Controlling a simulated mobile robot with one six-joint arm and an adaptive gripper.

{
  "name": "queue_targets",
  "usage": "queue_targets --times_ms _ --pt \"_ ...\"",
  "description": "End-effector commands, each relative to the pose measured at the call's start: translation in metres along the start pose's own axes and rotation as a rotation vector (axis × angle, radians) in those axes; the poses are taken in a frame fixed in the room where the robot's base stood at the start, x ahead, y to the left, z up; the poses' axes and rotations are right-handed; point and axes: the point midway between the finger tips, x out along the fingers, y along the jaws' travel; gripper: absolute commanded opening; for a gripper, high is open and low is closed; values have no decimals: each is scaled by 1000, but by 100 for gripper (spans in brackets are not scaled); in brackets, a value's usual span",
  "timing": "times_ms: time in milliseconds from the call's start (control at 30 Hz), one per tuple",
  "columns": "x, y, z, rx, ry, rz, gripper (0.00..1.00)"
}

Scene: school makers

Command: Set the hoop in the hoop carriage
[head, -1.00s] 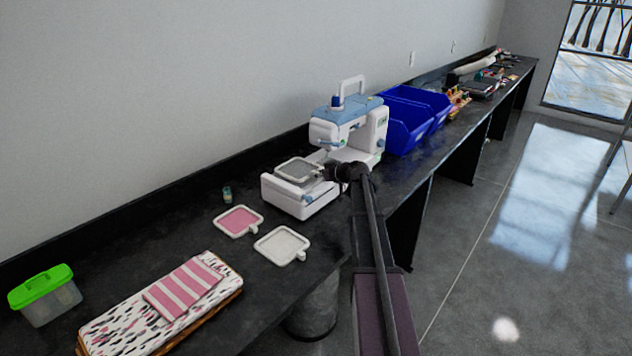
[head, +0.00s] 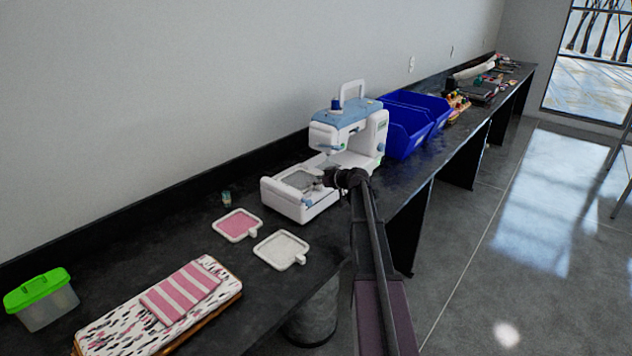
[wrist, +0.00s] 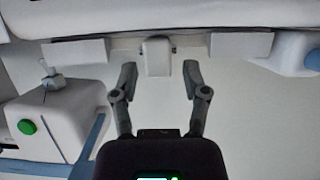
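The hoop (head: 300,180), a pale frame with grey fabric, lies low on the white bed of the sewing machine (head: 345,126), at the hoop carriage. In the wrist view its white handle tab (wrist: 156,58) points toward my gripper (wrist: 160,70), between two white blocks (wrist: 75,52) that look like part of the carriage. My fingers are open, one on each side of the tab, with a gap at both. In the head view my gripper (head: 326,179) is at the hoop's right side. Exact seating of the hoop is hard to tell.
A pink hoop (head: 238,225) and a white hoop (head: 281,250) lie on the black counter (head: 215,290). Folded fabric (head: 160,312), a green-lidded box (head: 42,300) and a small spool (head: 226,198) are at left. Blue bins (head: 408,130) stand behind the machine.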

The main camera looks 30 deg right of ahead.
Motion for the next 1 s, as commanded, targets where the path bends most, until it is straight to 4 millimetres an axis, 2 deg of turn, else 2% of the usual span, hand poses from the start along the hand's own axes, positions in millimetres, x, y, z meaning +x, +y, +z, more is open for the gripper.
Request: queue_targets --times_ms 433,667,1000 --pt "-2 0 -5 0 0 0 59" --pt "-31 -2 -6 0 0 1 59" --pt "-87 -2 -6 1 0 1 59"
